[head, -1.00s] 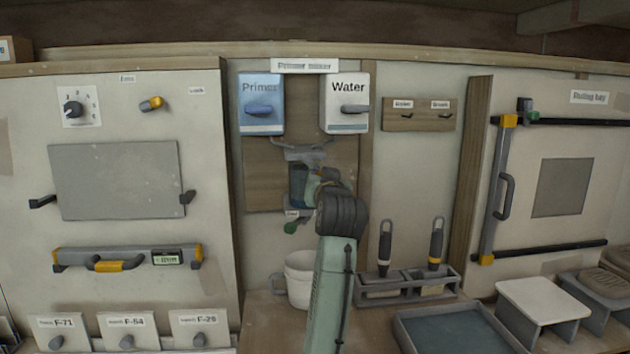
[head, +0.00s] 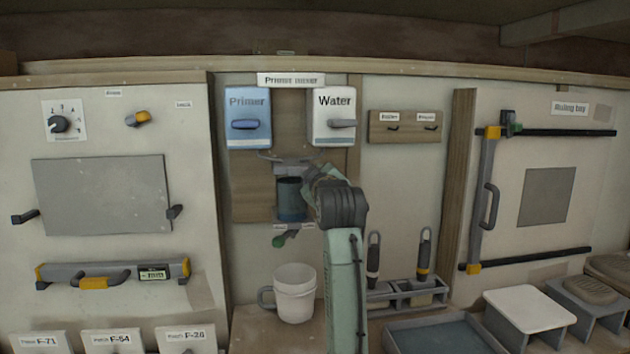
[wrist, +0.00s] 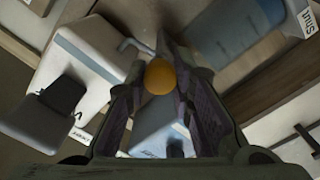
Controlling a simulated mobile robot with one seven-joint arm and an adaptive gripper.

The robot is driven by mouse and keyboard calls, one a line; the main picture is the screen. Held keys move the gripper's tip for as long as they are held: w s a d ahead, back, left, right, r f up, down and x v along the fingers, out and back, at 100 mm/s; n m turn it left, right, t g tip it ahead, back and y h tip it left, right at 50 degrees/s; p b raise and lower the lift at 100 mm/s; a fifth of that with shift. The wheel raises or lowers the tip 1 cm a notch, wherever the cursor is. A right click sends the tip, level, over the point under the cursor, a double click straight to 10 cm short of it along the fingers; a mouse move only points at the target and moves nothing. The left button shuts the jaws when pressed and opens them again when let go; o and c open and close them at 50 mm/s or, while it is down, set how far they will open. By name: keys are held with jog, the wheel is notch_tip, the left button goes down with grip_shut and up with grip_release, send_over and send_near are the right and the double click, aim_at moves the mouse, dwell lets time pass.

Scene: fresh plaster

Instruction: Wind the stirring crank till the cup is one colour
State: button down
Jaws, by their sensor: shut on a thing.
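The mixing cup (head: 291,202) is dark blue-teal and stands on a small shelf under the two dispensers. I cannot tell whether its contents are one colour. A grey mixer head (head: 294,168) sits over the cup. My gripper (head: 313,180) is just right of the mixer head, its tips partly hidden by my wrist. In the wrist view my gripper (wrist: 150,90) is shut on a round orange crank knob (wrist: 159,77), which sits between the fingers. The crank's arm is mostly hidden.
The blue Primer dispenser (head: 248,118) and white Water dispenser (head: 334,120), each with a lever, hang just above my gripper. A green handle (head: 285,239) hangs below the cup. A white bucket (head: 294,296) and a brush rack (head: 405,292) stand below.

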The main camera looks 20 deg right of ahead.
jog(key=r+n, duration=0.1)
jog(key=n, duration=0.1)
jog(key=shift+r+n, duration=0.15)
jog(key=shift+n, duration=0.25)
jog(key=shift+w+a+r+n, duration=0.15)
jog(key=shift+r+n, duration=0.15)
jog(key=shift+n, duration=0.5)
jog(key=shift+s+a+r+n, duration=0.15)
jog(key=shift+r+n, duration=0.1)
jog(key=shift+n, duration=0.55)
jog(key=shift+w, duration=0.1)
jog(key=c, duration=1.4)
grip_release()
jog(key=shift+o, duration=0.2)
jog(key=v, duration=1.2)
